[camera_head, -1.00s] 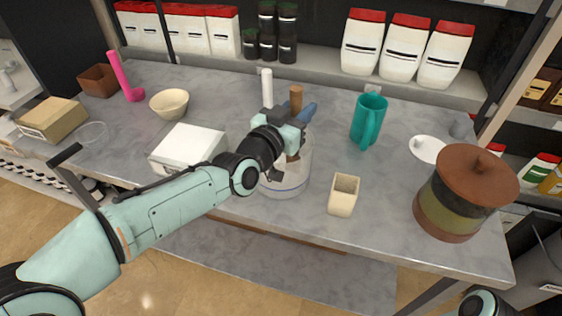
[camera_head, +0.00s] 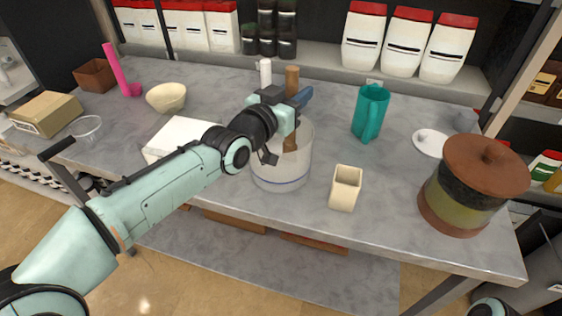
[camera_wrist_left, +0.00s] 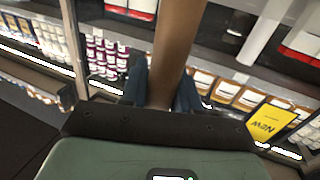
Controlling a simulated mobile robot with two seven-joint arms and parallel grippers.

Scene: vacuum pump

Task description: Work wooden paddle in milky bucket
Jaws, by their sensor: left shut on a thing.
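The milky bucket (camera_head: 283,180), a translucent round vessel, stands near the table's front edge in the head view. The wooden paddle (camera_head: 292,78) stands nearly upright, its lower part in the bucket's opening. The paddle's shaft also runs up through the middle of the left wrist view (camera_wrist_left: 178,45). My left gripper (camera_head: 297,102) is above the bucket, its blue fingers shut around the paddle's shaft. The fingers also show on both sides of the shaft in the left wrist view (camera_wrist_left: 161,90). My wrist hides part of the bucket's rim. The paddle's lower end is hard to make out.
A cream square cup (camera_head: 345,188) stands just right of the bucket, and a white box (camera_head: 176,136) left of it. A white cylinder (camera_head: 265,72) stands behind. A teal pitcher (camera_head: 370,112) and a lidded brown pot (camera_head: 470,190) are further right.

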